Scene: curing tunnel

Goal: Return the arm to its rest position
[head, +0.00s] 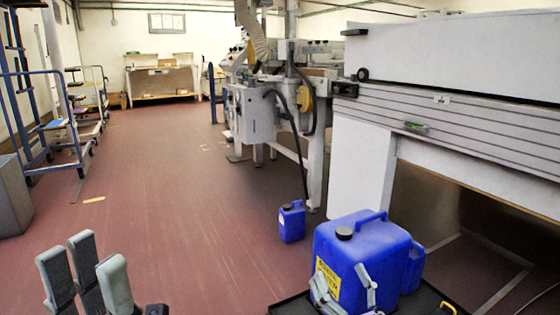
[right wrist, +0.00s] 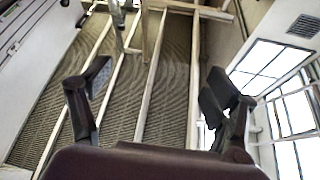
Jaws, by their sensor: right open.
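My left gripper (head: 88,268) is at the bottom left of the head view, fingers up and apart, with nothing between them. My right gripper (head: 345,290) is at the bottom centre right, in front of a large blue canister (head: 385,242) with a yellow label. It is open and empty; I cannot tell from the head view whether it touches the canister. In the right wrist view my right gripper (right wrist: 157,97) has its fingers wide apart with nothing between them, and beams and windows show beyond.
A small blue canister (head: 291,222) stands on the red floor, left of the large one. A black tray (head: 290,307) edges in at the bottom. The grey tunnel machine (head: 470,125) fills the right. A blue trolley (head: 40,130) and grey bin (head: 13,197) stand left. The middle floor is clear.

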